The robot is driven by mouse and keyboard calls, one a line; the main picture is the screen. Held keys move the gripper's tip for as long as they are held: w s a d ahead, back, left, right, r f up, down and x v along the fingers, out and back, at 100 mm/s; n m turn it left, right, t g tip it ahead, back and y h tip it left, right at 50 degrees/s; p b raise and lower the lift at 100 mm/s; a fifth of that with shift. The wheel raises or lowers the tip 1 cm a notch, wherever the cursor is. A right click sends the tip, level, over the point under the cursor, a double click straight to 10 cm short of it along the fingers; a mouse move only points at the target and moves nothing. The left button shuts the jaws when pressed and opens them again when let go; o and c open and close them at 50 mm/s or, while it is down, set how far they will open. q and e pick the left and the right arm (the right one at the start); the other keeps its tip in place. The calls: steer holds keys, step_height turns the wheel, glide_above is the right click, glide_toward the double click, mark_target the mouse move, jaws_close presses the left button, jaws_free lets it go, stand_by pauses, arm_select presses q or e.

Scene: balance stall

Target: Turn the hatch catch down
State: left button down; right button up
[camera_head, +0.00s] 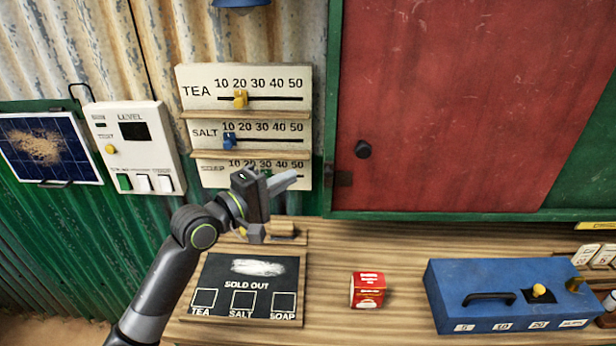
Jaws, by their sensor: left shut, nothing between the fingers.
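The hatch is a red panel (450,100) in a green frame, upper right, with a round dark knob (363,149) near its lower left. A small dark fitting (342,179) on the left frame post, just below the knob, may be the catch; its exact position is hard to make out. My left gripper (290,178) is shut and empty, its pale fingers pointing right. In the picture it is left of the dark fitting, with a gap between, and covers part of the lowest slider row. My right gripper is out of view.
A slider board (245,103) for tea, salt and soap hangs behind my gripper. A level panel (135,150) is on the left wall.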

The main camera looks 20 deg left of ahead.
mark_target(326, 169)
arm_select(q)
steer(key=shift+w+d+p, duration=0.2)
steer(key=shift+w+d, duration=0.15)
steer(key=shift+d, duration=0.4)
steer(key=shift+w+d+p, duration=0.2)
steer(key=shift+w+d, duration=0.15)
steer(key=shift+d, duration=0.35)
steer(key=shift+w+d+p, duration=0.2)
steer(key=shift+w+d, duration=0.15)
steer(key=shift+d, duration=0.4)
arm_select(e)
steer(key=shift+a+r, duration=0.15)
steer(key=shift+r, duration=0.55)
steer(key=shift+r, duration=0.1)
